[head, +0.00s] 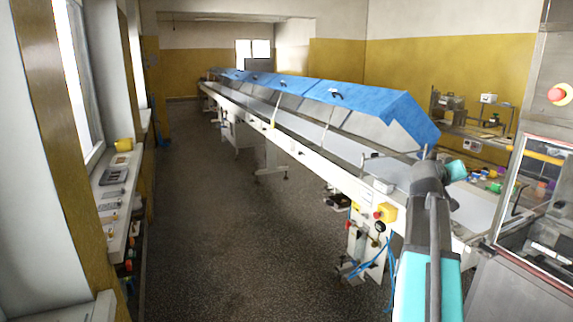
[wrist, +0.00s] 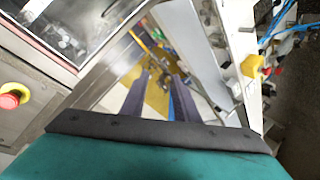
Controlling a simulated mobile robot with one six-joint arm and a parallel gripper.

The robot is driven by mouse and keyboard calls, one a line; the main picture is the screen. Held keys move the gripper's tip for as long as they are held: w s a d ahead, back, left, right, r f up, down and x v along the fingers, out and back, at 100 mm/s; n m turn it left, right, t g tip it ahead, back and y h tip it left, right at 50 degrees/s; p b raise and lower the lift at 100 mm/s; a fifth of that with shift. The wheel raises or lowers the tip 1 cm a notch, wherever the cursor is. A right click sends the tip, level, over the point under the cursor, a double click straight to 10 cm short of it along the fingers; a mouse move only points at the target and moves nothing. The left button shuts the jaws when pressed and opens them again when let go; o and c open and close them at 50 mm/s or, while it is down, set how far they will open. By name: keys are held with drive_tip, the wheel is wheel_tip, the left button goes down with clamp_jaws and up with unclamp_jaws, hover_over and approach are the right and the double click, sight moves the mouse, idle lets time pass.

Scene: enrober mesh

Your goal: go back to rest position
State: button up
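My arm, grey and teal, rises at the lower right of the head view, reaching out over the near end of the conveyor (head: 470,208). My gripper's fingers do not show clearly in the head view. In the wrist view my gripper (wrist: 160,95) shows two dark fingers standing apart, with no object seen held between them. Beyond the fingers are the blurred floor and a yellow area, seen past the machine edge.
A long conveyor with blue covers (head: 365,95) runs to the back. A machine with a red button (head: 560,94) stands close at right; its button also shows in the wrist view (wrist: 10,100). A cluttered window sill (head: 118,185) is at left. The floor (head: 225,220) between is clear.

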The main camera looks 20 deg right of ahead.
drive_tip(key=w+a+f+n+y, duration=0.1)
drive_tip(key=w+a+f, duration=0.35)
drive_tip(key=f, duration=0.45)
drive_tip(key=w+a+f+n+y, duration=0.1)
drive_tip(key=w+a+f+y, duration=0.15)
drive_tip(key=a+f, duration=0.4)
drive_tip(key=w+a+f+n+y, duration=0.1)
drive_tip(key=w+a+f, duration=0.25)
drive_tip(key=f, duration=0.65)
drive_tip(key=s+a+f+n+g+y, duration=0.1)
drive_tip(key=a+f+y, duration=0.1)
drive_tip(key=a+f, duration=0.9)
drive_tip(key=s+a+f+n+g+y, duration=0.1)
drive_tip(key=a+f, duration=0.6)
drive_tip(key=f, duration=0.8)
drive_tip(key=s+a+f+n+g+y, duration=0.2)
drive_tip(key=s+a+f+g+y, duration=0.15)
drive_tip(key=s+a+f, duration=1.45)
drive_tip(key=s+a+f+g+y, duration=0.1)
drive_tip(key=s+a+f+g, duration=0.1)
drive_tip(key=s, duration=0.7)
drive_tip(key=s+a+f+m+g+y, duration=0.1)
drive_tip(key=s+a+f+g, duration=0.2)
drive_tip(key=s+a, duration=0.3)
drive_tip(key=s, duration=0.3)
drive_tip(key=shift+s+a+f, duration=0.25)
drive_tip(key=shift+s+f, duration=0.15)
